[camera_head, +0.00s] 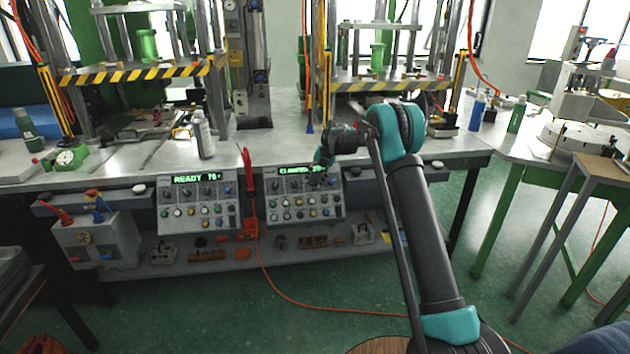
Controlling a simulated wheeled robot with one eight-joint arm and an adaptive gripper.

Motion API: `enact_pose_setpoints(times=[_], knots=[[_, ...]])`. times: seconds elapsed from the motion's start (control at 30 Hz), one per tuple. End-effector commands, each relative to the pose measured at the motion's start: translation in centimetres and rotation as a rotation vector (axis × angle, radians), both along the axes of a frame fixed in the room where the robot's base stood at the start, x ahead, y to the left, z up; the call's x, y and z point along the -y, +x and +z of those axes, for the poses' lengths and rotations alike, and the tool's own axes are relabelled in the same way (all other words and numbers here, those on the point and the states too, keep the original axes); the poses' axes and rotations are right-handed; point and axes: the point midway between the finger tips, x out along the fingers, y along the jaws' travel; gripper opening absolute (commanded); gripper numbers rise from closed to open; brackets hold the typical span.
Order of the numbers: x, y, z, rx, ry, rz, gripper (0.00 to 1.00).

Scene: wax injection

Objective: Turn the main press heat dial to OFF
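Two sloped control panels hang on the front of the bench. The left panel (205,229) has a green display reading "READY" and a partly legible number. The right panel (280,214) has a green display starting with "CLAMPED", its right end covered by my arm. Both panels carry dark dials above rows of coloured buttons. Dial labels and pointer positions are too small to read, so I cannot tell which is the main press heat dial. Contact and finger opening cannot be made out.
Two presses with yellow-black striped plates (145,72) stand on the metal bench behind the panels. A grey box with red and blue levers (98,240) sits left. Green floor in front is mostly open.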

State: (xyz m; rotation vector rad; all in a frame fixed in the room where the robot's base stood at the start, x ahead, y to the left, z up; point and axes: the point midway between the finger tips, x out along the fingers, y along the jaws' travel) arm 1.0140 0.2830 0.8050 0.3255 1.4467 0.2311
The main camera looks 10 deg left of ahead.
Motion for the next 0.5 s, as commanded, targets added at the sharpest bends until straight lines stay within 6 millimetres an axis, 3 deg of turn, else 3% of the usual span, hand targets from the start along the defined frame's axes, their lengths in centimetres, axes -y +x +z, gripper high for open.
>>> enact_pose_setpoints(times=[0.37, 0.5], knots=[[0.1, 0.1, 0.2, 0.003, 0.001, -0.002, 0.47], [0.6, 0.0, 1.4, 0.002, 0.001, -0.003, 0.47]])
